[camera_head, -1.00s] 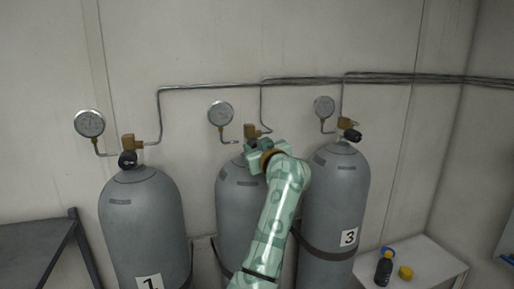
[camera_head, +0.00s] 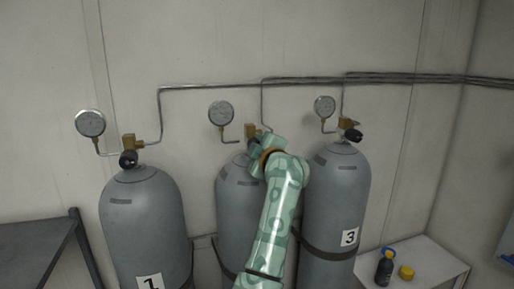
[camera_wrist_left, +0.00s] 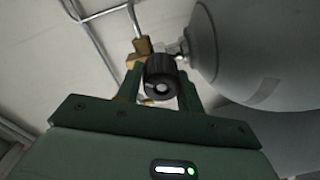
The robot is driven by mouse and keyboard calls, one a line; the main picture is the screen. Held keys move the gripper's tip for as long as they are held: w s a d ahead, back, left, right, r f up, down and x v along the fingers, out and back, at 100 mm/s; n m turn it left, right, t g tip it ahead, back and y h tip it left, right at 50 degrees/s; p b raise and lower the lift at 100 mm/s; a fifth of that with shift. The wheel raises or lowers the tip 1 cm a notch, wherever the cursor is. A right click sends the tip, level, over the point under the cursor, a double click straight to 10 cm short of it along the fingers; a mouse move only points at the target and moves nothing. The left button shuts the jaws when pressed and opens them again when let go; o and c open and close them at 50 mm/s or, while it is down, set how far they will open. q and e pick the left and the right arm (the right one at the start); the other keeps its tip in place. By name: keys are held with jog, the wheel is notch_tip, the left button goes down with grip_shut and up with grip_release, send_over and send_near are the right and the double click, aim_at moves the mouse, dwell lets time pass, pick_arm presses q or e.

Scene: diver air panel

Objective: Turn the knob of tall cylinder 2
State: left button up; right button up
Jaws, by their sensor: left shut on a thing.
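Tall cylinder 2 (camera_head: 229,215) is the grey middle cylinder, partly hidden behind my arm. My left gripper (camera_head: 256,155) is at its valve, at the top of the cylinder. In the left wrist view the black ribbed knob (camera_wrist_left: 161,76) sits between the two green fingers of my left gripper (camera_wrist_left: 161,92), which is shut on it. The brass valve body (camera_wrist_left: 142,47) shows just beyond the knob. In the head view the gripper and arm hide most of this knob. My right gripper is not in view.
Cylinder 1 (camera_head: 142,220) stands at the left and cylinder 3 (camera_head: 336,205) close at the right, each with its own black knob. Gauges and thin pipes run along the wall. A small table (camera_head: 430,268) at the right holds a dark bottle (camera_head: 384,268) and a yellow item (camera_head: 406,272).

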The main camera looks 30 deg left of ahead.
pick_arm(q)
jog(key=n, duration=0.2)
jog(key=shift+f+n, duration=0.15)
jog(key=shift+n, duration=0.25)
jog(key=n+b, duration=0.1)
jog(key=n, duration=0.1)
jog(key=shift+n, duration=0.3)
jog(key=n+b, duration=0.3)
jog(key=n, duration=0.1)
jog(key=shift+f+t, duration=0.15)
jog(key=shift+t, duration=0.15)
jog(key=n+b, duration=0.2)
jog(key=n, duration=0.1)
jog(key=shift+h+b, duration=0.3)
jog(key=n+b, duration=0.7)
jog(key=shift+t, duration=0.3)
jog(key=shift+n+b, duration=0.65)
jog(key=shift+n, duration=0.05)
jog(key=shift+r, duration=0.25)
